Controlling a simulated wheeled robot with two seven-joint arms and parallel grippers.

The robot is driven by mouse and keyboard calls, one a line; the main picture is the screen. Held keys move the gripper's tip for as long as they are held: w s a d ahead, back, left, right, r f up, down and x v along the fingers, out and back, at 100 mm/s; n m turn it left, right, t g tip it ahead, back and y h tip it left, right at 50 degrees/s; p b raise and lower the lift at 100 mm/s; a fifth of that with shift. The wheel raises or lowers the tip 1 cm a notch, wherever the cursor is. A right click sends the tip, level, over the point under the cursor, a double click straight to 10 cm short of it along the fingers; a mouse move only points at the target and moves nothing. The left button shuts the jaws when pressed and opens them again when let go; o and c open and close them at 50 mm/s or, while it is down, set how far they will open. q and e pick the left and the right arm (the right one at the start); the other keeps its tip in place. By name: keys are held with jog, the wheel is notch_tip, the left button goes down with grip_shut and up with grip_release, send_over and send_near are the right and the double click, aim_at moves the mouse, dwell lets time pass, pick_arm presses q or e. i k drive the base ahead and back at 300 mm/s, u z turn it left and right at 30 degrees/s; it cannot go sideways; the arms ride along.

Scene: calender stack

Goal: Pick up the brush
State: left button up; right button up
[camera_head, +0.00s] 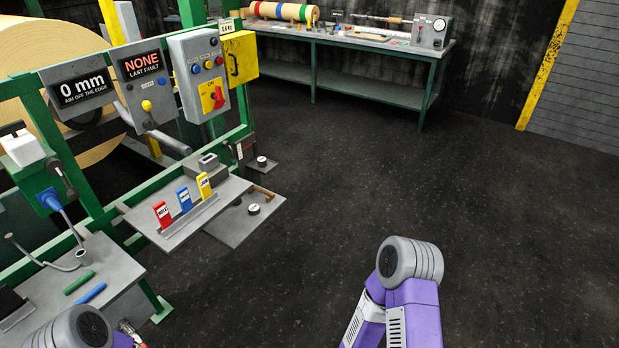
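I cannot pick out a brush for certain. A small item with a brown handle (262,191) lies on the lower grey shelf (236,232) at the green frame, too small to identify. Several small tools lie on the long workbench (345,36) at the back, also too small to tell apart. My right arm, purple with a grey round joint, rises at the bottom centre-right. A grey joint of my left arm shows at the bottom left corner.
A tilted tray (140,222) holds red, blue and yellow tags. A grey side table (125,270) with green and blue sticks stands at lower left. A control box (199,75) and a yellow box (240,57) hang on the green frame. The dark floor (480,200) is clear.

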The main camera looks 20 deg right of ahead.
aim_at(260, 190)
jog(key=z, duration=0.15)
jog(key=i, duration=0.7)
jog(key=z, duration=0.6)
jog(key=i, duration=0.65)
jog(key=z, duration=0.55)
